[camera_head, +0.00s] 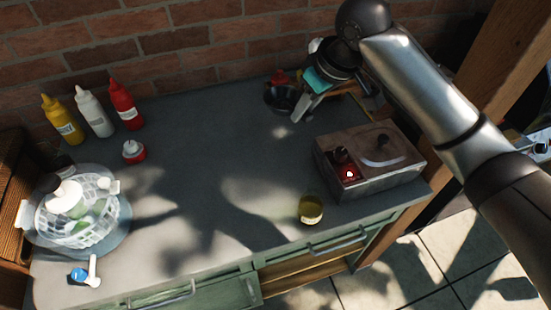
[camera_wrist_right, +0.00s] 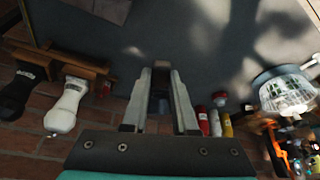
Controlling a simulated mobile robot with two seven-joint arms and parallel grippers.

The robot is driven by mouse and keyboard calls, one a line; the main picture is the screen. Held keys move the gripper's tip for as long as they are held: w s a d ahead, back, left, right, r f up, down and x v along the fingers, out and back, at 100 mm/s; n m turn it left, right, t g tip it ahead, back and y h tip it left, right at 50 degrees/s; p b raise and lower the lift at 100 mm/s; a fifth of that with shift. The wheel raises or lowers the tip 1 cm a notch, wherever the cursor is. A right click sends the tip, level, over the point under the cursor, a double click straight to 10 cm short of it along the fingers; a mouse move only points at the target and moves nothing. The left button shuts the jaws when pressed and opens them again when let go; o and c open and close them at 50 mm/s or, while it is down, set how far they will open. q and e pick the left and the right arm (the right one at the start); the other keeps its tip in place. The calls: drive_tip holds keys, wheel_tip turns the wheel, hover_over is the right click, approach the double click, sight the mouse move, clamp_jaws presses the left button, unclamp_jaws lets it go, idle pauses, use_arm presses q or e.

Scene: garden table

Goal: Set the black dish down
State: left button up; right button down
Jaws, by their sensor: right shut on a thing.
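The black dish (camera_head: 277,99) is a small dark bowl near the back of the grey table (camera_head: 200,130), close to the brick wall. My right gripper (camera_head: 298,106) reaches in from the upper right and is shut on the dish at its right side. In the right wrist view my right gripper (camera_wrist_right: 160,100) has its two fingers close together with a dark piece between them; most of the dish is not recognisable there. I cannot tell whether the dish touches the tabletop. My left gripper is not in view.
Squeeze bottles (camera_head: 95,112) and a glass-covered basket (camera_head: 75,215) stand left. White (camera_wrist_right: 68,105) and black (camera_wrist_right: 18,92) bottles are by a wooden rack. The table's middle is clear.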

wheel_tip(320, 180, down, 14)
drive_tip(key=shift+f+b, duration=0.15)
drive_tip(key=shift+b, duration=0.8)
drive_tip(key=shift+f+b, duration=0.4)
drive_tip(key=shift+f, duration=2.1)
drive_tip(key=shift+f, duration=0.15)
drive_tip(key=c, duration=0.7)
unclamp_jaws()
drive_tip(key=p+v, duration=0.2)
drive_tip(key=v, duration=1)
